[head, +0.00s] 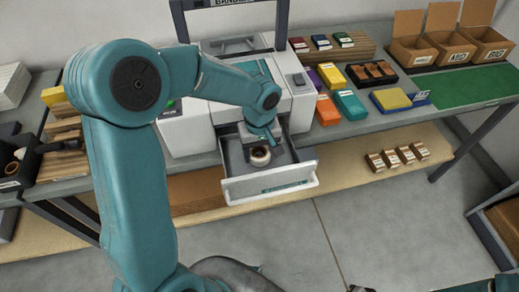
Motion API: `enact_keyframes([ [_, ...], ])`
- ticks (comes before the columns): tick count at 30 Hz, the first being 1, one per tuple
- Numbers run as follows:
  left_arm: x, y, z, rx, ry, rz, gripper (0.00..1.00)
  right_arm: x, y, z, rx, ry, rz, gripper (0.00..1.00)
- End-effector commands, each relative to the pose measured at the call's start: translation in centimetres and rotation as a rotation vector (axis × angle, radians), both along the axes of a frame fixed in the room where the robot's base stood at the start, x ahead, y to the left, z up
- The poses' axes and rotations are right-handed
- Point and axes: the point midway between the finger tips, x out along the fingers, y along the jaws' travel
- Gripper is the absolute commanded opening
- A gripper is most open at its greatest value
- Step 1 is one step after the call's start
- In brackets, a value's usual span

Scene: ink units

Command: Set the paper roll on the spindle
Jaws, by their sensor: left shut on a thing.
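My left gripper (261,142) reaches down into the open drawer of the white machine. It is shut on the paper roll (260,158), a small pale ring with a dark centre. The roll is inside the outline of the drawer (271,189), near its middle. The spindle cannot be made out; the roll and gripper cover that spot. I cannot tell whether the roll is around a spindle or above it. My right gripper is not in view.
The white machine (187,134) stands on the grey bench behind the drawer. Coloured boxes (349,105) and a green mat (475,86) lie to its right. Open cartons (412,51) stand at the back right. Small brown boxes (391,158) sit on the lower shelf.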

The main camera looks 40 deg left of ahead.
Motion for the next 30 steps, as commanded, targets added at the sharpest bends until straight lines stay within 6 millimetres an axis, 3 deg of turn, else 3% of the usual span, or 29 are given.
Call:
enact_keyframes([
  [8,0.0,0.0,-0.7,0.000,0.000,0.000,0.33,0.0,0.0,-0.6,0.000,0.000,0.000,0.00],
  [9,0.0,0.0,-0.5,0.000,0.000,0.000,0.74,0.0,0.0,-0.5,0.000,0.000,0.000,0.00],
  [18,0.0,0.0,-0.4,0.000,0.000,0.000,0.74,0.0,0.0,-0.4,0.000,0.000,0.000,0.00],
  [30,0.0,0.0,3.2,0.000,0.000,-0.001,0.74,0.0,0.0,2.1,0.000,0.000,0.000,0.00],
])
